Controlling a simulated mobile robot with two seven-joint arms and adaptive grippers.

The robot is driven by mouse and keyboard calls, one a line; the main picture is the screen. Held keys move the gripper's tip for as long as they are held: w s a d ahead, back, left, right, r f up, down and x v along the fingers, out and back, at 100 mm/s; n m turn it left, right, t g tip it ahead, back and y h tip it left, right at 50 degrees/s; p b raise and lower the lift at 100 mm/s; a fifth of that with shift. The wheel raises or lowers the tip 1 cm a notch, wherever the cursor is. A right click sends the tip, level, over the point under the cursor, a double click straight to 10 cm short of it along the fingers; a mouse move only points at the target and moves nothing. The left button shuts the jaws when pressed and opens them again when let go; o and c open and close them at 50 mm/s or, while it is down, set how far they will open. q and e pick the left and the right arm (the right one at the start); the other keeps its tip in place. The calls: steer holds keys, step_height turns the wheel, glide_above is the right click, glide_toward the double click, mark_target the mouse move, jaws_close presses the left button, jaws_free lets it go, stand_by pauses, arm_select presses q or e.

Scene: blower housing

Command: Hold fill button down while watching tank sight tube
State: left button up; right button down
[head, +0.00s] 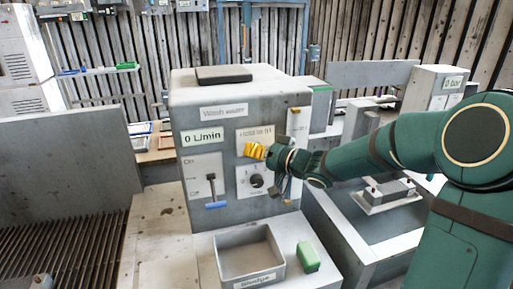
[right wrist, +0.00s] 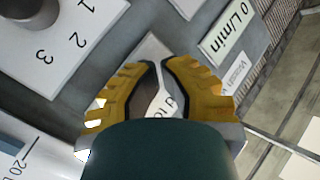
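The grey wash-water cabinet (head: 240,112) stands mid-view in the head view. My right gripper (head: 250,150) reaches in from the right to its front, over the lower edge of the upper-right label plate (head: 256,133). Its yellow fingers (right wrist: 162,72) look drawn together, with only a narrow gap at the tips and nothing seen between them. I cannot make out the fill button; the gripper may hide it. Contact with the panel cannot be told. A narrow pale strip (head: 298,125), perhaps the sight tube, runs down the cabinet's right edge; its level is unreadable. My left gripper is not in view.
The flow display (head: 204,137) reads 0 L/min; it also shows in the right wrist view (right wrist: 228,33). A grey open tray (head: 226,277) and green block (head: 308,257) lie in front.

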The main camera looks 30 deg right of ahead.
stand_by(0.5)
steer(key=shift+s+a+p, duration=0.15)
steer(key=shift+s+p, duration=0.15)
steer(key=shift+s, duration=0.45)
steer(key=shift+s+a+p, duration=0.2)
steer(key=shift+s, duration=0.6)
steer(key=shift+s+a+p, duration=0.25)
steer(key=shift+s, duration=0.6)
steer(key=shift+s+a+p, duration=0.2)
steer(key=shift+s, duration=0.6)
